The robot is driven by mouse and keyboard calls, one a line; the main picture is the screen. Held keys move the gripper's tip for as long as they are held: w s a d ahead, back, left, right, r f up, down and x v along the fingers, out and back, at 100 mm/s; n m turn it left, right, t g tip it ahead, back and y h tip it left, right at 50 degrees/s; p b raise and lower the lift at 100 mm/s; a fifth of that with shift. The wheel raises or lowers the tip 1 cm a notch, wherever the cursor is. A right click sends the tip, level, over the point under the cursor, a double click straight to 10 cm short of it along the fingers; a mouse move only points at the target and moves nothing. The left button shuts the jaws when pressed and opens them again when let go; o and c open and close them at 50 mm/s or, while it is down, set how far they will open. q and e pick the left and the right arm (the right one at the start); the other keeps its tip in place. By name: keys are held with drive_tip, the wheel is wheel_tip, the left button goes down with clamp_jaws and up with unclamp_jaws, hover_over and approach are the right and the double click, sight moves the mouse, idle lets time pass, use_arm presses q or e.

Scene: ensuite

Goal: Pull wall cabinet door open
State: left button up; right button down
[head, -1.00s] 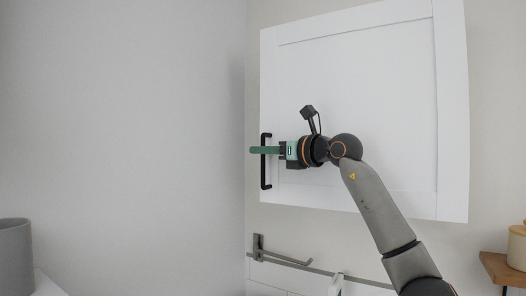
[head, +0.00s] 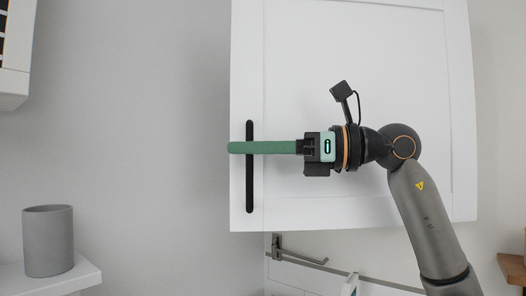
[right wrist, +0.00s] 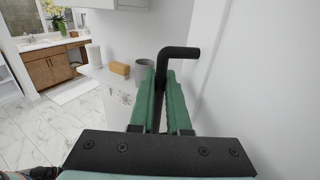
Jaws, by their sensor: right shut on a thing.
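The white wall cabinet door (head: 350,70) fills the upper middle and right of the head view. It stands ajar, its left, handle side swung out toward me. A black vertical bar handle (head: 249,190) sits near its lower left edge. My right gripper (head: 240,147) comes from the right with green fingers shut across the handle's middle. The right wrist view shows the handle (right wrist: 180,53) running between the two fingers (right wrist: 161,85). The cabinet's inside is hidden behind the door. My left gripper is not in view.
A grey cup (head: 48,240) stands on a white ledge (head: 85,274) at lower left. A metal towel rail (head: 300,259) is on the wall below the cabinet. A wooden shelf (head: 512,268) is at lower right. The wrist view shows open marble floor (right wrist: 35,120).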

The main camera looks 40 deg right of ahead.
drive_tip(key=s+a+n+g+y, duration=0.1)
drive_tip(key=s+n+g, duration=0.1)
drive_tip(key=s, duration=0.7)
drive_tip(key=s+a+n+g+y+b, duration=0.1)
drive_tip(key=s+g, duration=0.4)
drive_tip(key=s, duration=0.5)
drive_tip(key=s+a+n+g+y, duration=0.2)
drive_tip(key=s+n+g+y, duration=0.1)
drive_tip(key=s, duration=0.6)
drive_tip(key=shift+s+a+n+g+b, duration=0.15)
drive_tip(key=shift+a+n+g+b, duration=0.25)
drive_tip(key=shift+n, duration=0.5)
drive_tip(key=shift+d, duration=0.1)
drive_tip(key=c, duration=1.2)
unclamp_jaws()
drive_tip(key=shift+o, duration=0.2)
drive_tip(key=shift+d, duration=0.1)
